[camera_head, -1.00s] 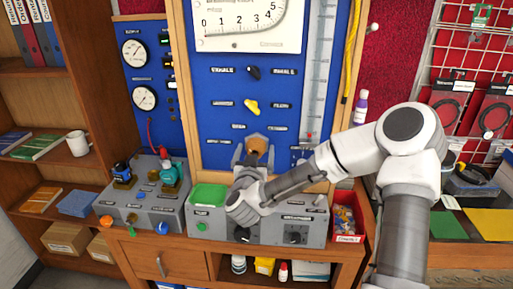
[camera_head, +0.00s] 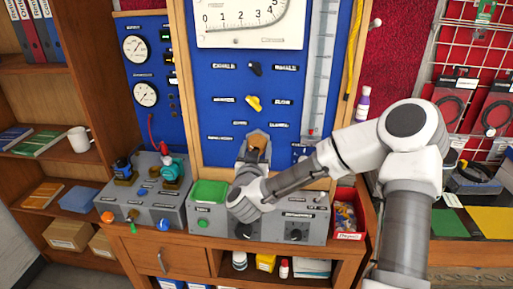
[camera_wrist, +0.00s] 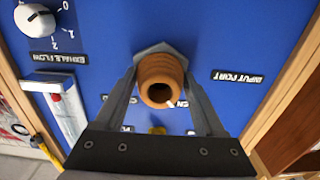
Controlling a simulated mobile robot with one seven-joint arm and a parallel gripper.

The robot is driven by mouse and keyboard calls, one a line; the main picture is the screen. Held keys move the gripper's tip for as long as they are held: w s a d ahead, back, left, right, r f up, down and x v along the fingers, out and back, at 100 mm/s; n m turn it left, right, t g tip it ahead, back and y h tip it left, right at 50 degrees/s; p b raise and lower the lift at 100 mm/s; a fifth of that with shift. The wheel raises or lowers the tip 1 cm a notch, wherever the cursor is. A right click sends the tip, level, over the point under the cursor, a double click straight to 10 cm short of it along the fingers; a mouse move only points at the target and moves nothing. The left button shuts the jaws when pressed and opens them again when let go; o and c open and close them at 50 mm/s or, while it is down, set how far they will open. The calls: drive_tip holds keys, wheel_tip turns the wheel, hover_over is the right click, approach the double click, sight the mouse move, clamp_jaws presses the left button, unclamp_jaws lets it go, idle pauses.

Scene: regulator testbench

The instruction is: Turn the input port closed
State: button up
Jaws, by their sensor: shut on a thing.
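The input port is an orange-brown round fitting with a dark central hole and a grey hex collar, on the blue panel. In the wrist view the input port (camera_wrist: 161,70) sits between the two grey fingers of my gripper (camera_wrist: 160,92), which are shut on its sides. A white mark shows on its rim. The upside-down "INPUT PORT" label (camera_wrist: 238,77) is to its right. In the head view my gripper (camera_head: 253,152) is at the lower middle of the panel, and the port (camera_head: 257,141) shows partly between the fingers.
A yellow knob (camera_head: 254,103) and a black knob (camera_head: 254,69) are above the port. A white dial (camera_wrist: 37,20) is at the upper left in the wrist view. Below my gripper is a grey box with a green screen (camera_head: 209,191). A red bin (camera_head: 350,214) stands to its right.

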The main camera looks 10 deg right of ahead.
drive_tip(key=shift+f+m+b, duration=0.1)
drive_tip(key=shift+m+b, duration=0.6)
drive_tip(key=shift+b, duration=1.35)
drive_tip(key=m+b, duration=0.2)
drive_tip(key=b, duration=0.1)
drive_tip(key=shift+m+b, duration=0.3)
drive_tip(key=m+b, duration=0.5)
drive_tip(key=b, duration=0.2)
drive_tip(key=shift+f, duration=0.15)
drive_tip(key=m+b, duration=0.5)
drive_tip(key=b, duration=0.2)
drive_tip(key=m+b, duration=0.3)
drive_tip(key=b, duration=0.1)
drive_tip(key=shift+r+m, duration=0.25)
drive_tip(key=shift+m, duration=0.15)
drive_tip(key=o, duration=1.3)
drive_tip(key=shift+o, duration=0.2)
